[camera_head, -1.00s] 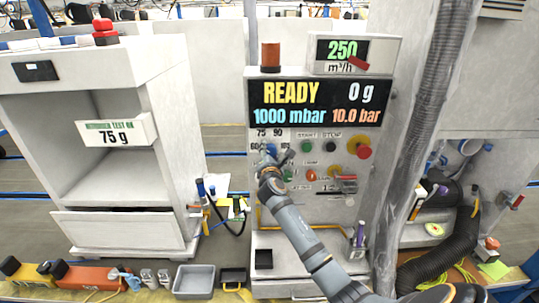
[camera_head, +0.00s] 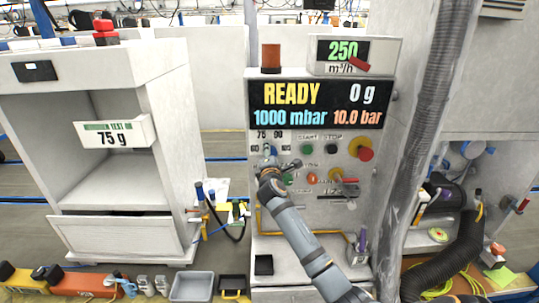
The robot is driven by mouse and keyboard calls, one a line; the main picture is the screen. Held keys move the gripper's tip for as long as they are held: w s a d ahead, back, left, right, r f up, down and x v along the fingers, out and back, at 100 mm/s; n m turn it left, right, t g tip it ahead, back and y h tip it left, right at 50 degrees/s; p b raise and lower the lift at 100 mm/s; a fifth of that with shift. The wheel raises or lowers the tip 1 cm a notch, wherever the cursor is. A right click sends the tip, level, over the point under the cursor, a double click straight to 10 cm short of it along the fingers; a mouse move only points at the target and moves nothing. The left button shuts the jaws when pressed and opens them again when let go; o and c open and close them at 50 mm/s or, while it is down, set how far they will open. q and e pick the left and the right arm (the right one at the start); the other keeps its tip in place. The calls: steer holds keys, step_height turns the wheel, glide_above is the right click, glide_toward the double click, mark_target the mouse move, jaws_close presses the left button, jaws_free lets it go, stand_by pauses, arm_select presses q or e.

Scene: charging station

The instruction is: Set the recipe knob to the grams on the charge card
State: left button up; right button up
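The charge card (camera_head: 112,132) on the cabinet at the left reads 75 g under a green line. The recipe knob sits at the upper left of the control panel (camera_head: 340,210), under the printed marks 75 and 90 (camera_head: 270,134). My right gripper (camera_head: 277,160) is at the knob and hides most of it, so its pointer setting cannot be read. Whether its fingers are closed on the knob is too small to tell. My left gripper is not in view.
The display (camera_head: 318,104) reads READY, 0 g, 1000 mbar and 10.0 bar. A red mushroom button (camera_head: 365,155) and several smaller controls lie right of my gripper. A thick grey hose (camera_head: 432,130) hangs along the panel's right side. A grey bin (camera_head: 192,286) stands below.

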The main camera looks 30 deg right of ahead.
steer(key=o, duration=1.2)
steer(key=shift+c, duration=0.2)
steer(key=shift+s, duration=0.1)
steer(key=shift+s+a, duration=0.2)
steer(key=v, duration=1.1)
steer(key=shift+s, duration=0.2)
steer(key=shift+f, duration=0.1)
